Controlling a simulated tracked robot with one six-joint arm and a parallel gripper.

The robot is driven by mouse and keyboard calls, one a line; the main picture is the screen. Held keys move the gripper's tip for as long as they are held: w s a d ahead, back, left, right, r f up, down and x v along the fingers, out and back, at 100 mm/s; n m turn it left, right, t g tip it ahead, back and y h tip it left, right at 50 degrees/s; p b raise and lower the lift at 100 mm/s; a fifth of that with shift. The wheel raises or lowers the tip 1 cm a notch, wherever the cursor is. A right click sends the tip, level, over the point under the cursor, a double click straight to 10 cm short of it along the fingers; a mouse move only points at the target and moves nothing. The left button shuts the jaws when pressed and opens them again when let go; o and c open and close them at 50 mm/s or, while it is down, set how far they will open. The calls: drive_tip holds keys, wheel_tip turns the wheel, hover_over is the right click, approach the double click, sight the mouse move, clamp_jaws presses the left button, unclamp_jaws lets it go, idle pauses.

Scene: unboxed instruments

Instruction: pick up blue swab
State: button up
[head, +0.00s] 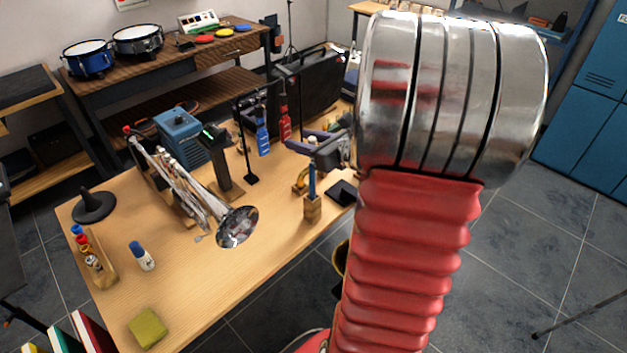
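A slim blue upright piece, which looks like the blue swab (312,180), stands in a small wooden block (312,209) near the right edge of the wooden table. My gripper (303,147) reaches in from the right, just above the swab's upper end. Its two dark fingers point left and are spread apart, with nothing clearly held between them. The swab's top is close to or behind the nearer finger. I cannot tell whether they touch.
A silver trumpet (185,185) lies on a stand left of the block. Blue (263,138) and red (285,124) bottle-shaped items stand behind. A black square (342,192) lies right of the block. The table's front middle is clear.

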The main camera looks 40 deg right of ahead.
drive_tip(key=shift+w+f, duration=0.1)
drive_tip(key=shift+w, duration=0.2)
drive_tip(key=shift+c, duration=0.4)
clamp_jaws()
